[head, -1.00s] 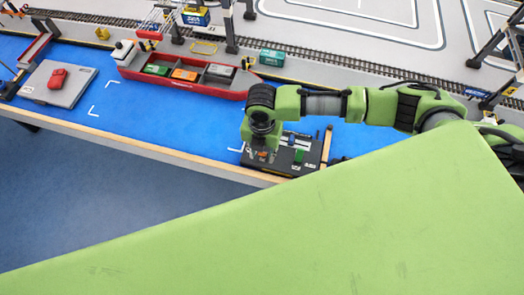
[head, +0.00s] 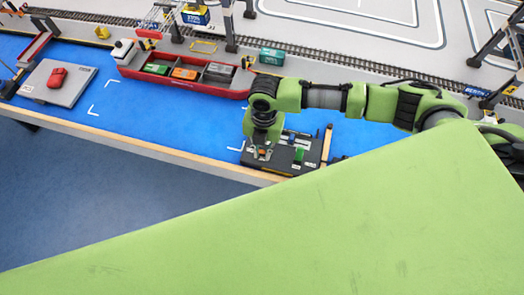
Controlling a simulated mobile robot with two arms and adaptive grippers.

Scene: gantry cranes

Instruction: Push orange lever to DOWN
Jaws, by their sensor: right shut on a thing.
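A dark control box (head: 286,167) sits at the front edge of the blue table. The orange lever (head: 262,152) is a small orange spot at its left end, and a green lever or handle (head: 299,155) stands to the right of it. My right gripper (head: 261,153) reaches down from above onto the left end of the box and is shut on the orange lever. The fingers partly hide the lever, and its exact tilt is too small to tell. My left gripper is not in view.
A red ship (head: 185,82) with containers lies behind on the blue surface. A grey platform with a red car (head: 57,77) is at the far left. A teal container (head: 271,57) stands near the rails. A large green panel covers the lower right.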

